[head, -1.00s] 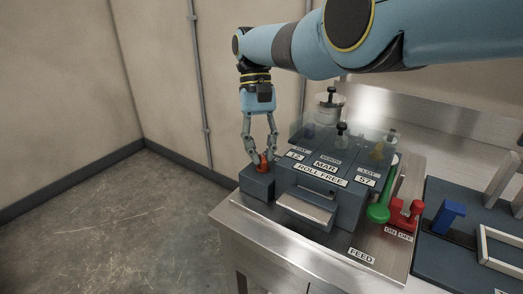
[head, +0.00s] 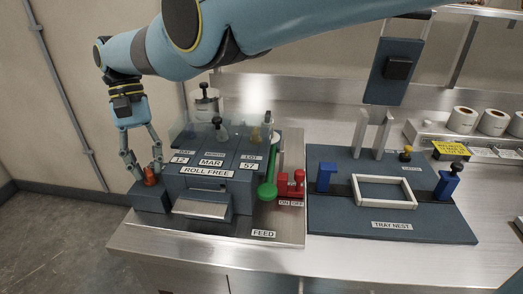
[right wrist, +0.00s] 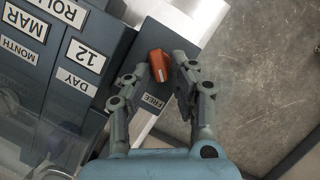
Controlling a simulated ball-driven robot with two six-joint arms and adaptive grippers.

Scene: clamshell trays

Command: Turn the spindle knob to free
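The spindle knob (head: 150,176) is orange and sits on a small dark blue block at the left end of the labelled machine (head: 206,190). In the right wrist view the knob (right wrist: 159,64) has a white mark facing the FREE label (right wrist: 152,101). The machine's front plate reads ROLL FREE (head: 205,171). My right gripper (head: 146,172) is low at the knob; in the right wrist view its fingers (right wrist: 161,70) stand apart on either side of it, with small gaps visible. It looks open and holds nothing. My left gripper is out of view.
A green lever (head: 268,188) and red ON/OFF switch (head: 290,184) are right of the machine. Farther right is the blue tray nest (head: 340,222) with a white frame (head: 384,191). White rolls (head: 492,122) stand at the back right. The steel bench's front strip is clear.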

